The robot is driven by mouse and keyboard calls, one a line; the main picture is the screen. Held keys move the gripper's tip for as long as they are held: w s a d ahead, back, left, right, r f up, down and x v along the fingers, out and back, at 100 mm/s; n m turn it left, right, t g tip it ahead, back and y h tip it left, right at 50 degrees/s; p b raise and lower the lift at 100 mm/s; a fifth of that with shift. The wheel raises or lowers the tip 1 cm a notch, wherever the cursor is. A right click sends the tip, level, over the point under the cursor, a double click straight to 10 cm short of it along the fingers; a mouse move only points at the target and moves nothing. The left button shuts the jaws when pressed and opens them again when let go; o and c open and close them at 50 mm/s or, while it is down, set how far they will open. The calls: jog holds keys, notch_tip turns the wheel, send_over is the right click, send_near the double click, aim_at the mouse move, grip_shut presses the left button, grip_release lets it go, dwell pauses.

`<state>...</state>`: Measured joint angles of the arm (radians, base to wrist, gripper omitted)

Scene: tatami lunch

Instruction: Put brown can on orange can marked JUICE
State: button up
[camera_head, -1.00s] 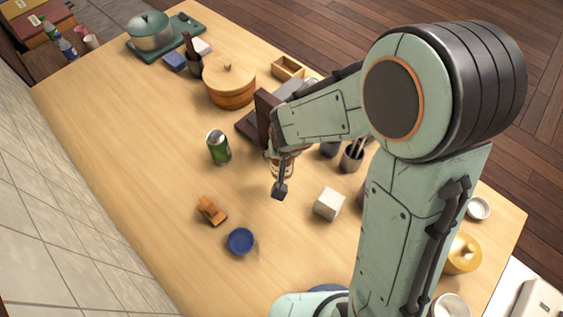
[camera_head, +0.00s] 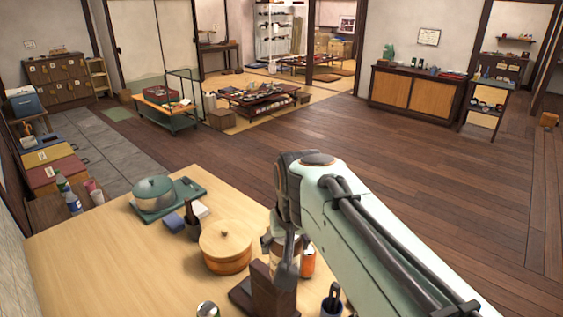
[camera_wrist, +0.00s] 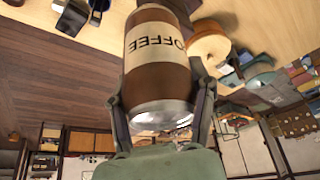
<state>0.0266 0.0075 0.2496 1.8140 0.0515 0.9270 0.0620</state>
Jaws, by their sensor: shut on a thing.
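The brown can (camera_wrist: 155,60), labelled COFFEE, is between the two fingers of my gripper (camera_wrist: 160,95) in the wrist view and appears upside down in the picture. My gripper (camera_head: 286,262) is shut on it; in the head view the gripper and arm hide most of the can. An orange can (camera_head: 308,262) shows partly just right of my gripper in the head view. Its marking cannot be read, and my gripper covers its left side. I cannot tell whether the two cans touch.
A dark brown stand (camera_head: 262,292) is just below my gripper. A round wooden tub (camera_head: 226,246) stands to the left, with a green pot (camera_head: 154,192) farther back. The table's left part (camera_head: 100,270) is clear.

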jog(key=w+d, duration=0.8)
jog(key=w, duration=0.2)
jog(key=shift+w+d+r+x, duration=0.1)
jog(key=shift+w+r+x, duration=0.45)
jog(key=shift+x, duration=3.15)
jog(key=shift+w+d+r+x, duration=0.1)
jog(key=shift+w+x, duration=0.9)
jog(key=shift+x, duration=2.75)
jog(key=shift+w+d+r+x, duration=0.1)
jog(key=shift+w+r+x, duration=0.45)
jog(key=shift+x, duration=3.15)
jog(key=shift+w+f, duration=0.2)
jog(key=shift+f, duration=0.2)
jog(key=o, duration=0.9)
jog(key=shift+o, duration=0.2)
